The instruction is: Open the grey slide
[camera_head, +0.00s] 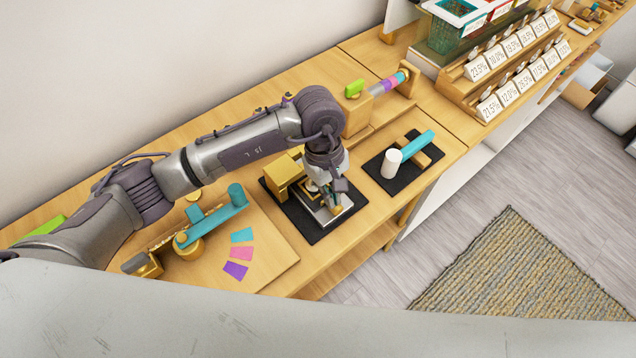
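A light grey flat part (322,214), which looks like the grey slide, sits in front of a yellow block (283,172) on a black mat (309,233). My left arm reaches in from the left, and my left gripper (333,201) points down over this grey part. The gripper hides much of it, so I cannot tell how far the slide is open or whether the fingers touch it. The fingers are small and overlap the mechanism, so their opening is unclear. My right gripper is not in view.
A teal lever device (213,217) with coloured patches stands to the left. A second black mat (381,178) holds a white cylinder (391,163) and a teal bar (416,147). Wooden racks with percentage cards (511,93) stand at the upper right. The bench's front edge is close.

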